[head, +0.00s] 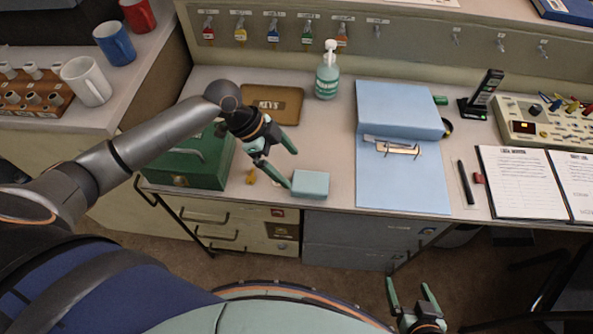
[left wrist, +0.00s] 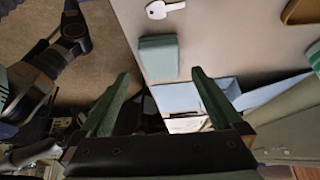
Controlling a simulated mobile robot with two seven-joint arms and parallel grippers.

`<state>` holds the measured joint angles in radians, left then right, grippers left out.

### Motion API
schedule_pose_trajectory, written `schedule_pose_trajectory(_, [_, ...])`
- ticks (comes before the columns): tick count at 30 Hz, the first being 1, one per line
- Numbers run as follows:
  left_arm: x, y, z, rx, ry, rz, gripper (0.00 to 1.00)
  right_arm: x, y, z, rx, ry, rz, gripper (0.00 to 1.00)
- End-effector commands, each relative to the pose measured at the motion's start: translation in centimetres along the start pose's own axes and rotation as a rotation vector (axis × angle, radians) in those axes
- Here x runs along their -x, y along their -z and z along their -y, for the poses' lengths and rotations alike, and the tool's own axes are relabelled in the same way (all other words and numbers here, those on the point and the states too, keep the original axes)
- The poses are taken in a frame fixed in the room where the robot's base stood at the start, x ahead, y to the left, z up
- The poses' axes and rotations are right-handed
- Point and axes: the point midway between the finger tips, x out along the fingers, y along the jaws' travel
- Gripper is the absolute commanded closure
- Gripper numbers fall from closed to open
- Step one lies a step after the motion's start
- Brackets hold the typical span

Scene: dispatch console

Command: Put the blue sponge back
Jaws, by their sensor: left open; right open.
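The blue sponge (head: 311,184), a pale blue-green block, lies flat near the front edge of the desk. In the left wrist view the sponge (left wrist: 158,57) shows just beyond and between my fingertips. My left gripper (head: 291,168) is open and empty, close to the sponge's left side; the left wrist view shows its spread fingers (left wrist: 161,74). I cannot tell whether a finger touches the sponge. My right gripper (head: 409,283) is open and empty, low in front of the desk, over the floor.
A green box (head: 187,160) stands left of my left gripper, and a brown tray (head: 272,103) lies behind it. A pump bottle (head: 327,78) stands behind the sponge. A blue folder (head: 401,185) lies to the right. A key (left wrist: 165,9) lies near the sponge.

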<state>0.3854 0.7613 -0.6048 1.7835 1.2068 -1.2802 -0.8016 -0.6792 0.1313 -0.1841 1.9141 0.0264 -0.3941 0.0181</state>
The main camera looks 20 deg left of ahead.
Motion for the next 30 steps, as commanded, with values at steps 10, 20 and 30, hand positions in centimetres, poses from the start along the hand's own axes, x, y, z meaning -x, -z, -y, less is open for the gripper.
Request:
schedule_pose_trajectory(10, [5.5, 0.0, 0.0, 0.001, 0.0, 0.0, 0.0, 0.1, 0.2, 0.0, 0.0, 0.0, 0.0, 0.08])
schedule_pose_trajectory(20, [5.9, 0.0, 0.0, 0.001, -0.002, 0.0, 0.0, 0.1, 0.2, 0.0, 0.0, 0.0, 0.0, 0.08])
schedule_pose_trajectory(30, [5.7, 0.0, -0.2, 0.002, -0.003, 0.0, 0.0, 0.1, 0.2, 0.0, 0.0, 0.0, 0.0, 0.08])
